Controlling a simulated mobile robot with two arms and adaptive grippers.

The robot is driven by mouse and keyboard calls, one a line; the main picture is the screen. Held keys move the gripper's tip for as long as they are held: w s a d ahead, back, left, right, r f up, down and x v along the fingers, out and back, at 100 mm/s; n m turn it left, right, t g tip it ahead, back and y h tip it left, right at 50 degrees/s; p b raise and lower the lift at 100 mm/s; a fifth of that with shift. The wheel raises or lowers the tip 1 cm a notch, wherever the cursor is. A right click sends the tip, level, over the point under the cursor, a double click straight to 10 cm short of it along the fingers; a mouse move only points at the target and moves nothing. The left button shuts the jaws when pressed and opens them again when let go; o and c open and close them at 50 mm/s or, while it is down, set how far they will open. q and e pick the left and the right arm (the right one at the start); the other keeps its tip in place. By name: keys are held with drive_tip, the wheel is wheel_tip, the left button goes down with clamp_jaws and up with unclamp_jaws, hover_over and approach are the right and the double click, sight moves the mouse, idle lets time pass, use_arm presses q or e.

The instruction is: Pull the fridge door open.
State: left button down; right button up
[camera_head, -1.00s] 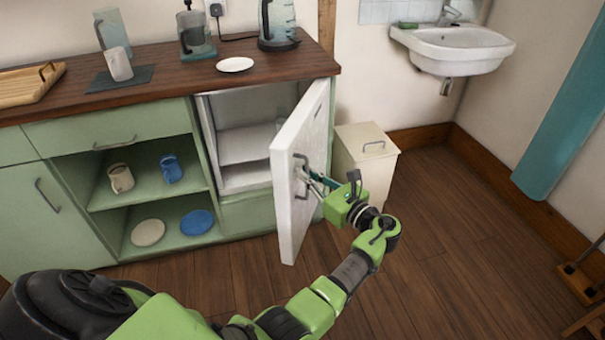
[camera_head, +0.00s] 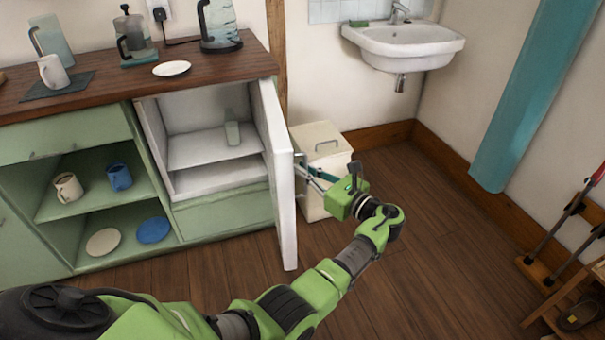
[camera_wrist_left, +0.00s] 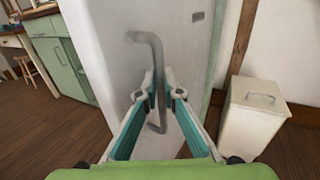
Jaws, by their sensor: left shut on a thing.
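The fridge door (camera_head: 279,165) is a white panel standing wide open, seen nearly edge-on in the head view. The fridge interior (camera_head: 205,150) shows white shelves with one clear glass on the upper shelf. My left gripper (camera_head: 307,172) is at the outer face of the door. In the left wrist view, the fridge door (camera_wrist_left: 105,55) fills the middle, and its bent grey handle (camera_wrist_left: 156,70) runs down between the fingers of my left gripper (camera_wrist_left: 158,88), which are shut on it. My right gripper is not in view.
A cream bin (camera_head: 321,150) stands right behind the door and my gripper. A green cabinet (camera_head: 95,200) with mugs and plates is at left. A white sink (camera_head: 404,45) hangs on the wall. The wooden floor (camera_head: 420,250) is clear in front of the door, with a stool at far right.

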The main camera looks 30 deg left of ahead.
use_arm(q)
drive_tip(key=shift+w+f, duration=0.1)
drive_tip(key=shift+w, duration=0.05)
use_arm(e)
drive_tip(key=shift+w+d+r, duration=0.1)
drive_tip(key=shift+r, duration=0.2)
use_arm(q)
drive_tip(key=c, duration=2.5)
unclamp_jaws()
drive_tip(key=shift+a, duration=0.1)
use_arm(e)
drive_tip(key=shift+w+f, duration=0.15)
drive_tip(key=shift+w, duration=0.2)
use_arm(q)
drive_tip(key=shift+d, duration=0.3)
drive_tip(key=v, duration=0.7)
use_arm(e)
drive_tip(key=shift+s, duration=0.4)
